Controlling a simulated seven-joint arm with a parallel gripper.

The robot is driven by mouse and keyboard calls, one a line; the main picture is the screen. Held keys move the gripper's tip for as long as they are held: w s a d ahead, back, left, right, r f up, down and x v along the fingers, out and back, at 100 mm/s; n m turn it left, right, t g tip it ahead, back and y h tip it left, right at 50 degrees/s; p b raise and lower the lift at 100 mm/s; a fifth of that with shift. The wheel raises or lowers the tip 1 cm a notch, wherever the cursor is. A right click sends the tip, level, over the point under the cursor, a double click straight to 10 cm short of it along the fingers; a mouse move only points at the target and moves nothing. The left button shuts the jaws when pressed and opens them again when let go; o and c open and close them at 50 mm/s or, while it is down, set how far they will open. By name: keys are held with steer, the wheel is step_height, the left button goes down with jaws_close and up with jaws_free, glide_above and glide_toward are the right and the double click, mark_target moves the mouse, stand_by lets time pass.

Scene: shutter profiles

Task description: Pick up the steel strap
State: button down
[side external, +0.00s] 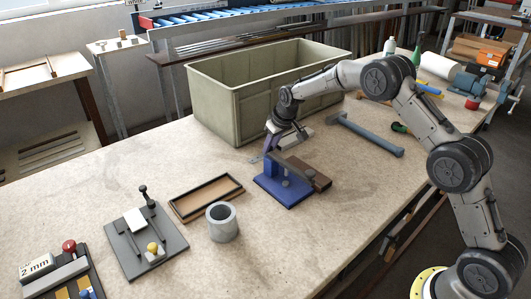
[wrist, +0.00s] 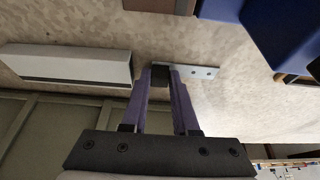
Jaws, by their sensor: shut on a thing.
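The steel strap (wrist: 203,72) is a flat grey strip with two small holes at its visible end. In the wrist view it lies at the fingertips of my gripper (wrist: 162,78), which is shut on it, with the strap sticking out to the right. The fingertips hide its other end. In the side view my gripper (side external: 270,148) points down at the bench between the green crate and the blue fixture. A small part of the strap (side external: 256,160) shows beside the fingers. I cannot tell whether the strap is clear of the bench.
The blue fixture (side external: 282,191), with a brown block, stands close in front of my gripper. A grey profile (wrist: 70,62) lies beside the fingers. The green crate (side external: 221,113) is just behind. A wooden tray (side external: 190,211) and a grey ring (side external: 223,227) stand left.

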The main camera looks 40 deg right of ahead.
mark_target(271, 148)
steer(key=shift+r, duration=0.1)
steer(key=shift+r, duration=0.45)
step_height(271, 148, up, 2)
steer(key=shift+r, duration=0.1)
steer(key=s+a+r, duration=0.1)
steer(key=s+r, duration=0.9)
steer(key=s, duration=0.4)
steer(key=s+d+f, duration=0.2)
steer(key=d, duration=0.7)
steer(key=shift+f, duration=0.1)
